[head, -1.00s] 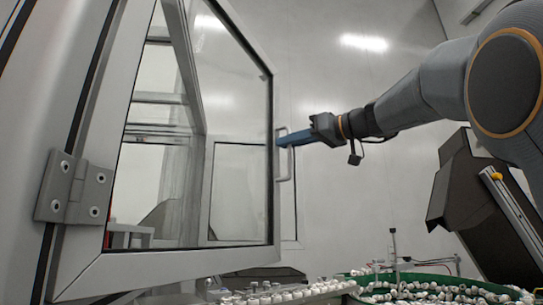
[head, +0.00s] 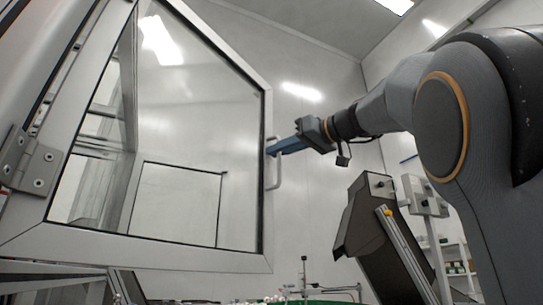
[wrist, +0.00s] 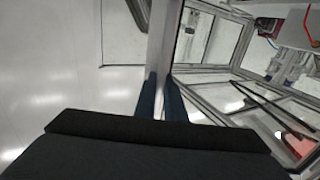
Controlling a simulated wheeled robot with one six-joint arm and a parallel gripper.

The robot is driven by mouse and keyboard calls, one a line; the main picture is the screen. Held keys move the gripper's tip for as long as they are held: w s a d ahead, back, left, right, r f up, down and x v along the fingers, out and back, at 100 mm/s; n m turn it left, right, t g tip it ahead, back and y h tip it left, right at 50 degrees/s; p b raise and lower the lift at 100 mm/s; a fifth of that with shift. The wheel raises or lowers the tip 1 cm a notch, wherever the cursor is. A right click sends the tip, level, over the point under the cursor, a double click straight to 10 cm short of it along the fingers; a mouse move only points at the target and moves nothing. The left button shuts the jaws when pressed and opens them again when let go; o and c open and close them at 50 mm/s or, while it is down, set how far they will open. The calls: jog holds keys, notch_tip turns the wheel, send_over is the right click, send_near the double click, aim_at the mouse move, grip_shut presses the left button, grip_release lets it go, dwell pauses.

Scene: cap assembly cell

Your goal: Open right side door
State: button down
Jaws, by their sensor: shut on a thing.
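The right side door (head: 252,170) is a clear panel in a grey metal frame, standing swung out from the cell on its hinge (head: 35,165) at the left. Its bar handle (head: 275,172) is on the free right edge. My gripper (head: 272,150) is shut on the handle from the right, with blue fingers around it. In the wrist view my blue fingers (wrist: 160,98) straddle the door's edge, with the handle itself mostly hidden between them.
A dark angled machine (head: 370,235) with a control box (head: 425,195) stands right of the door, below my arm. A green-rimmed bowl (head: 320,302) is at the bottom. In the wrist view, cell framework (wrist: 235,75) lies to the right and open floor (wrist: 60,90) to the left.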

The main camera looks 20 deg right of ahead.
dwell(0.3)
jog(key=c, duration=2.1)
grip_release()
jog(key=shift+s, duration=0.1)
jog(key=v, duration=0.7)
jog(key=shift+s+d+b, duration=0.3)
jog(key=shift+b, duration=0.05)
jog(key=shift+p+x, duration=0.4)
jog(key=shift+x, duration=3.65)
